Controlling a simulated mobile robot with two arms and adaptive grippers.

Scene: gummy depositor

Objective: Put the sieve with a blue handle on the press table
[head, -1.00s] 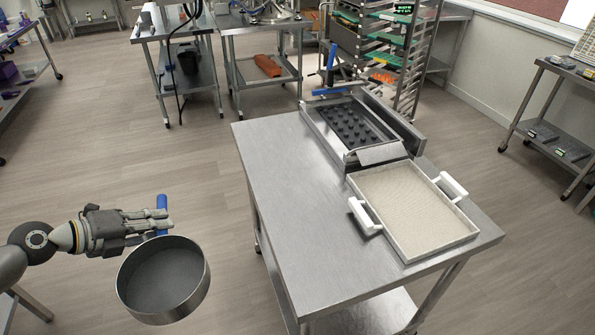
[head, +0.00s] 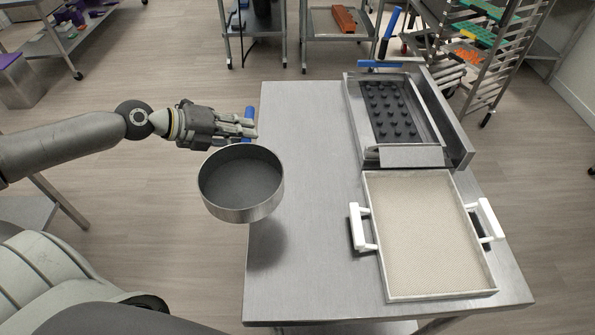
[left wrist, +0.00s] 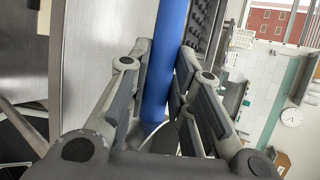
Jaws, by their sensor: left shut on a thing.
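The sieve (head: 241,184) is a round metal pan with a dark mesh inside and a blue handle (head: 249,113). My left gripper (head: 248,128) is shut on the blue handle. The handle (left wrist: 166,60) also shows between the fingers of my left gripper (left wrist: 160,100) in the left wrist view. The sieve hangs above the left edge of the steel press table (head: 315,190), partly over it, with its shadow on the tabletop below. It appears roughly level and clear of the surface. My right gripper is not in view.
On the table's right half stand a press with a dark studded mould (head: 390,110) and a white-handled tray (head: 425,235) of pale powder. The table's left half is bare. A rack (head: 495,50) stands behind to the right.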

